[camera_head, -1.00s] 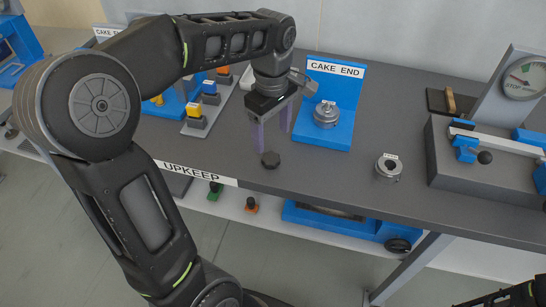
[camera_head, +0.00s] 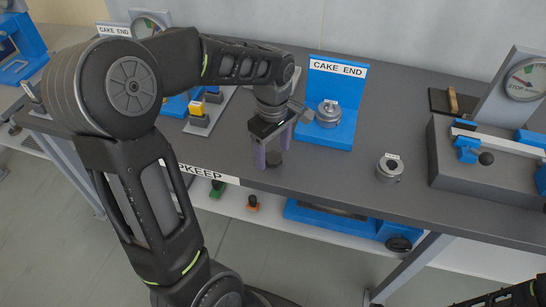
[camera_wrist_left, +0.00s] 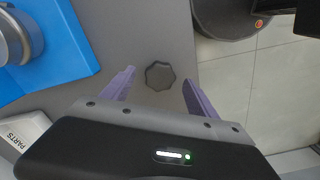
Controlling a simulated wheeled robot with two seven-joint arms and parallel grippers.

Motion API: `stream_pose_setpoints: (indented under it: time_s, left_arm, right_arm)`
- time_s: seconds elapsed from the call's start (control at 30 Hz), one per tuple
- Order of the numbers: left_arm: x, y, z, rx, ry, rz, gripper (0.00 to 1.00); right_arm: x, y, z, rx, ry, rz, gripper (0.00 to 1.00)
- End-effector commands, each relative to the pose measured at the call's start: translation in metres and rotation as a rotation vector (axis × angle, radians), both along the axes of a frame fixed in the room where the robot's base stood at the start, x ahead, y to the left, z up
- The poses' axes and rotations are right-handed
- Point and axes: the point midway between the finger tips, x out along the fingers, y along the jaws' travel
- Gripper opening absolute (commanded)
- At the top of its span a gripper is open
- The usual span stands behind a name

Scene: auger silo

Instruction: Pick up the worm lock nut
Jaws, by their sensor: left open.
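The worm lock nut appears to be the small dark, many-sided nut (camera_head: 274,159) standing on the grey bench near its front edge. In the left wrist view the nut (camera_wrist_left: 160,75) shows between the two purple fingers, with a gap on each side. My left gripper (camera_head: 271,150) is open and low over the bench, its fingers around the nut's place. In the head view a finger hides part of the nut. The fingers (camera_wrist_left: 158,78) also show in the left wrist view and hold nothing. My right gripper is not in view.
A blue "CAKE END" stand (camera_head: 338,100) with a metal collar (camera_head: 328,115) is behind the gripper. A loose metal ring (camera_head: 389,168) sits to the right. A grey fixture (camera_head: 450,170) stands farther right. The bench between nut and ring is clear.

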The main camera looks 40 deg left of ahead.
Motion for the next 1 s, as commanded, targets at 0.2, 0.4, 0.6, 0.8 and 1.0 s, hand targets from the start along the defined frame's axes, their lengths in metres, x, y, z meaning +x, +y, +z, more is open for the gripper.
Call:
stream_pose_setpoints:
  time_s: [0.2, 0.4, 0.6, 0.8, 1.0]
  left_arm:
    - [0.0, 0.0003, -0.0085, 0.0, -0.001, 0.0, 0.68]
    - [0.0001, 0.0002, -0.0083, 0.0, -0.001, 0.0, 0.68]
    - [0.0001, 0.0001, -0.0081, 0.0, -0.001, 0.0, 0.68]
    - [0.0001, 0.0001, -0.008, 0.0, -0.001, 0.0, 0.58]
    - [0.0001, 0.0001, -0.008, 0.0, -0.001, 0.0, 0.42]
  right_arm:
    - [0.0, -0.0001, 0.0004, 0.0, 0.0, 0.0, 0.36]
    - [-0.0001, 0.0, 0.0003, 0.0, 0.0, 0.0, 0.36]
    - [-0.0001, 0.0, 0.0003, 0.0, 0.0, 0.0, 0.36]
    - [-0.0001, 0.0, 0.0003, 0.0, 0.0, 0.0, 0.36]
    - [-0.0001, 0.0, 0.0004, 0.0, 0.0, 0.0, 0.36]
